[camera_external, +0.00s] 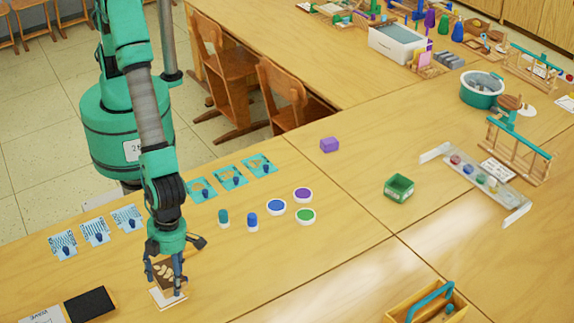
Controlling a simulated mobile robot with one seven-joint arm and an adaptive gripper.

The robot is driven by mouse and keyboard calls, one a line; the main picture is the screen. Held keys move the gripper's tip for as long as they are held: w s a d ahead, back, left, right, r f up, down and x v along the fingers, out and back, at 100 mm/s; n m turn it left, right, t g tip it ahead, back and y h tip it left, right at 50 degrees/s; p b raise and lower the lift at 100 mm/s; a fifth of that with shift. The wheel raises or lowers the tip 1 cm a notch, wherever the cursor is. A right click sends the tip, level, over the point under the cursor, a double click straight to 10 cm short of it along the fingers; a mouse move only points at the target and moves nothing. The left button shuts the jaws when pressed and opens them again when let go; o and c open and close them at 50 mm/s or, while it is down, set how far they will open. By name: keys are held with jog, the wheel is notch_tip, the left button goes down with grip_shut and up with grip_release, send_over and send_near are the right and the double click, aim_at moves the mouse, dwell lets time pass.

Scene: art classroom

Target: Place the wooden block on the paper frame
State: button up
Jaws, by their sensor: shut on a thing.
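My gripper (166,286) points down near the table's front left. Its fingers are shut on a brown wooden block (163,271) with a pale pattern on its face. The paper frame (156,300), a flat sheet with a white border, lies on the table right under the block. The fingers and block cover much of the sheet. I cannot tell whether the block touches it.
A black slab (90,305) lies to the left. Blue patterned cards (96,231) and teal cards (231,177) lie behind. Round lids (277,206) and small jars (252,221) stand to the right. The table (300,260) front centre is clear.

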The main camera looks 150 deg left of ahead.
jog(key=shift+f+b, duration=0.3)
jog(key=shift+f, duration=0.2)
jog(key=o, duration=1.3)
jog(key=shift+r, duration=0.15)
jog(key=shift+r+p, duration=0.45)
notch_tip(320, 180, up, 12)
jog(key=a+p, duration=0.1)
jog(key=p, duration=0.1)
jog(key=shift+a, duration=0.35)
